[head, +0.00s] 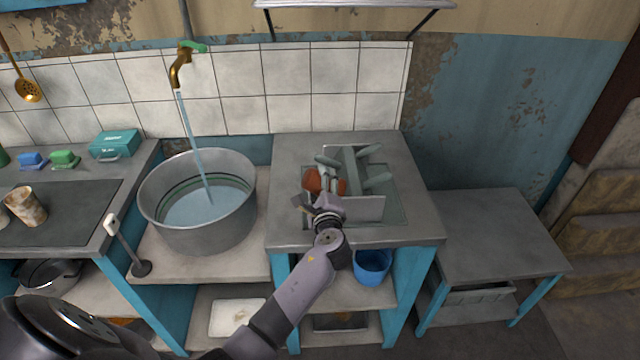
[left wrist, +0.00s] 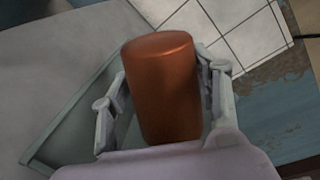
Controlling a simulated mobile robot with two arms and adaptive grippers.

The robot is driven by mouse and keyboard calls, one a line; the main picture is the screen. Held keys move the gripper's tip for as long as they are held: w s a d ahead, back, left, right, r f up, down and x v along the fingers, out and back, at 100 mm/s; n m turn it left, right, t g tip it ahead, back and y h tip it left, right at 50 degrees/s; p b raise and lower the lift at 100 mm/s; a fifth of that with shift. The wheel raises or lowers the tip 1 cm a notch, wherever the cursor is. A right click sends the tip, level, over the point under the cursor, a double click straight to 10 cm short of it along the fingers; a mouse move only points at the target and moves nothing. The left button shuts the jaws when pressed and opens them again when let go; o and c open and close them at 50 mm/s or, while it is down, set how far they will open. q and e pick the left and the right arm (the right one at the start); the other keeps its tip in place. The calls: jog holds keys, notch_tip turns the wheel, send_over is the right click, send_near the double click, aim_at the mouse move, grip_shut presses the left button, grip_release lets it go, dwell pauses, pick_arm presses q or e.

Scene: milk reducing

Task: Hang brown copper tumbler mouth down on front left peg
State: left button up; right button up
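The brown copper tumbler (head: 313,181) is over the left front part of the grey-green peg rack (head: 365,208), partly hidden by my left gripper (head: 326,188). In the left wrist view the tumbler (left wrist: 163,95) stands between the two fingers of the left gripper (left wrist: 165,90). The fingertips appear to touch its sides. Its flat closed end shows at the top of that view, and its other end is hidden behind the gripper body. The front left peg is hidden, so I cannot tell whether the tumbler is around it. My right gripper is not in view.
The rack stands on a grey counter (head: 420,225) with a tiled wall behind. A large metal basin (head: 165,225) under a running tap (head: 181,68) is to the left. A blue container (head: 371,268) is on the shelf below. A low bare table (head: 490,235) stands at the right.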

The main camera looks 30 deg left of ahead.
pick_arm(q)
jog(key=o, duration=0.3)
jog(key=shift+o, duration=0.2)
jog(key=v, duration=1.2)
